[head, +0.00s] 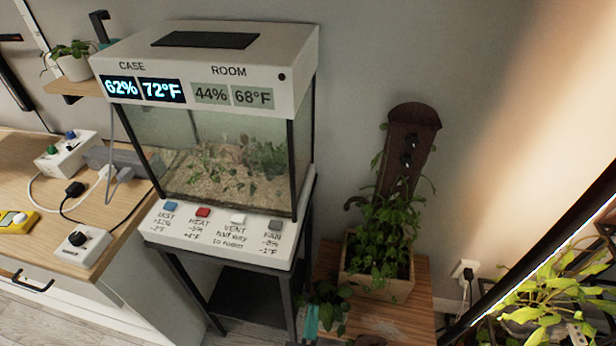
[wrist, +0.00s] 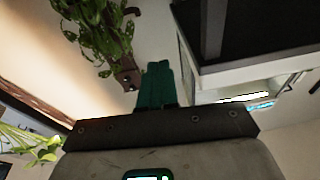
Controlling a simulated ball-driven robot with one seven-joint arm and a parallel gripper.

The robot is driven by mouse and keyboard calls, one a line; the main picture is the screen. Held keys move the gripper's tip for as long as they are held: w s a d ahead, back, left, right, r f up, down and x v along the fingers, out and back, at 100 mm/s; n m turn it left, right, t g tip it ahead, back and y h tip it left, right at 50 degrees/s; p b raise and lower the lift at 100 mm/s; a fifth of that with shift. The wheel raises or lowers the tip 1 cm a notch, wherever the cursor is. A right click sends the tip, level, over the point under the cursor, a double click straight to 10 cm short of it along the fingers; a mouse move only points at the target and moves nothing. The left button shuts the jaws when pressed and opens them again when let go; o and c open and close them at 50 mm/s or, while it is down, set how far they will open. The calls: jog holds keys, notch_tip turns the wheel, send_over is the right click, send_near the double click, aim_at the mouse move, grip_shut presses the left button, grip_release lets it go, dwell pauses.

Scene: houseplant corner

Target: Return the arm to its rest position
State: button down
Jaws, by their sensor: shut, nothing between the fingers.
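My gripper (wrist: 157,82) shows in the wrist view, its green fingers together with nothing between them. It points into free space between the climbing plant and the terrarium stand, apart from both. In the head view the arm is not clearly seen. A small teal strip (head: 311,321) shows at the bottom edge there, and I cannot tell what it is. The wrist picture appears upside down.
The terrarium case (head: 210,70) stands on a dark stand (head: 249,297), with a button panel (head: 216,236) in front. A wooden bench (head: 24,180) with switch boxes is left. A climbing plant (head: 383,228) in a planter is right. Leafy plants (head: 545,305) fill the lower right.

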notch_tip(320, 180, up, 4)
jog(key=w+a+n+g+y, duration=0.2)
jog(key=w+n+g+y, duration=0.15)
jog(key=n+y, duration=0.55)
jog(key=s+d+m+g+h, duration=0.6)
jog(key=s+d+g, duration=0.9)
jog(key=s+d, duration=1)
jog(key=d+m, duration=0.1)
jog(key=d, duration=0.2)
jog(key=shift+s+d+p, duration=0.15)
jog(key=shift+d+p, duration=0.1)
jog(key=shift+p, duration=0.05)
